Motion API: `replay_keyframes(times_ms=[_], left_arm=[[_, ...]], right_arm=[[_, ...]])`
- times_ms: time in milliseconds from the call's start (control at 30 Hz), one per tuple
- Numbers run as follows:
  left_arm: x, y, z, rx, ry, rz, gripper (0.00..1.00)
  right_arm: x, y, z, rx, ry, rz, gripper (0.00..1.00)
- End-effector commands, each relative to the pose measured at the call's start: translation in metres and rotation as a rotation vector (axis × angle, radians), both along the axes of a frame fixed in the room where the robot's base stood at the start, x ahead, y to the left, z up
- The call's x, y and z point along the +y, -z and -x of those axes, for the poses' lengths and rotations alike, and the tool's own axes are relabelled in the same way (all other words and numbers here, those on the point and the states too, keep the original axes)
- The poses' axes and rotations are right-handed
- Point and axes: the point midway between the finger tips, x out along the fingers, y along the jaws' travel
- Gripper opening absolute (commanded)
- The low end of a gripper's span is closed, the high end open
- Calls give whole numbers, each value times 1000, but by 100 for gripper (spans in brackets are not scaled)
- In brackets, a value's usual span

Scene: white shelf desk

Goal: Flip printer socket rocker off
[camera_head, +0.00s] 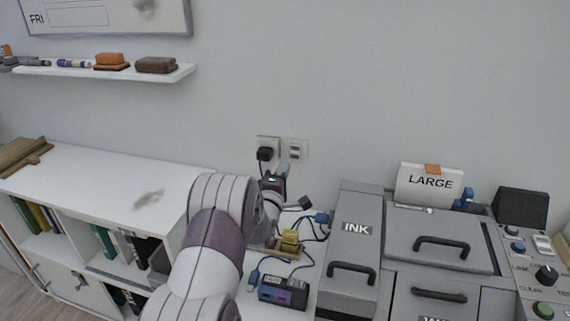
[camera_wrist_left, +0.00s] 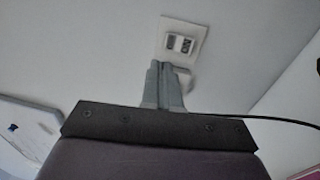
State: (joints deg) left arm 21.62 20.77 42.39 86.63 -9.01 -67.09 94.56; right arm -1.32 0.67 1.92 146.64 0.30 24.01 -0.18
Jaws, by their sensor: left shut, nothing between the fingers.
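A white wall plate with two small dark-and-white rockers (camera_head: 295,150) sits on the wall above the desk, beside a socket plate (camera_head: 268,141) with a black plug (camera_head: 265,154) in it. The rocker plate also shows in the left wrist view (camera_wrist_left: 181,43), just beyond the fingertips. My left gripper (camera_head: 283,170) is just below the plates in the head view. In the left wrist view its grey fingers (camera_wrist_left: 162,66) are together and empty. I cannot tell whether they touch the wall. The rockers' positions are too small to read. My right gripper is out of view.
A grey printer-like machine marked INK (camera_head: 356,229) stands to the right. A black box (camera_head: 283,291) and blue cables (camera_head: 313,218) lie in front of the wall. A white cabinet top (camera_head: 100,180) at the left is mostly clear.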

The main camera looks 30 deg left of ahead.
Motion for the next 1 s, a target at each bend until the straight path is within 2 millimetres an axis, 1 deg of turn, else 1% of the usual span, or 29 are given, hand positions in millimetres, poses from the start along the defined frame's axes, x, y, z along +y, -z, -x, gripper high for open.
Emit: replay_keyframes(times_ms=[33,100,200,300,433,1000], left_arm=[[-1,-2,9,1,-2,0,0],[-4,-4,21,-1,-2,0,0],[-7,-5,34,-1,-2,0,0],[-9,-6,41,-1,-1,0,0],[-10,-6,44,-1,-1,0,0],[-10,-6,44,-1,-1,0,0]], right_arm=[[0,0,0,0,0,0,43],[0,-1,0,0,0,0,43],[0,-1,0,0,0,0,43],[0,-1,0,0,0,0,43],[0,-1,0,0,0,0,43],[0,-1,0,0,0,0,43]])
